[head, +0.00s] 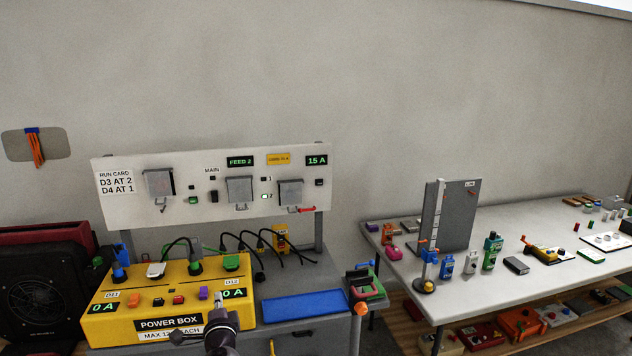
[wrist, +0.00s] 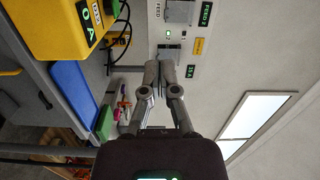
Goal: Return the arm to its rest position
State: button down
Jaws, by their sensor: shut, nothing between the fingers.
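My gripper (head: 218,298) is in the lower middle of the head view, in front of the yellow power box (head: 120,306). Its fingers point up and look closed, with nothing between them. In the wrist view my gripper (wrist: 158,68) also has its fingertips together and empty. Behind it there, turned sideways, is the white feed panel (wrist: 180,52). The gripper hides part of the power box's front in the head view. I cannot tell the exact gap between gripper and box.
The white panel (head: 215,209) stands behind the box, with black cables (head: 246,246) hanging below. A blue mat (head: 300,307) lies right of the box. A white table (head: 400,262) with several small items stands at the right. A black fan unit (head: 40,290) is at the left.

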jog(key=d+f+n+g+p, duration=0.1)
jog(key=d+f+n+g, duration=0.25)
jog(key=d+n, duration=0.2)
jog(key=d+f+n+g+y+p, duration=0.1)
jog(key=d+f+n+g+p, duration=0.2)
jog(key=d, duration=0.4)
jog(key=d+f+n+g, duration=0.3)
jog(key=d+n+g, duration=0.2)
jog(key=d+n, duration=0.15)
jog(key=s+d+f+g+h, duration=0.2)
jog(key=s+d+h, duration=0.1)
jog(key=d, duration=0.7)
jog(key=s+d+f+m+g+h+p, duration=0.1)
jog(key=s+d+g+h, duration=0.2)
jog(key=d, duration=0.8)
jog(key=shift+s+d+f+g, duration=0.15)
jog(key=shift+s+f+g, duration=0.25)
jog(key=shift+s, duration=0.75)
jog(key=shift+s, duration=0.15)
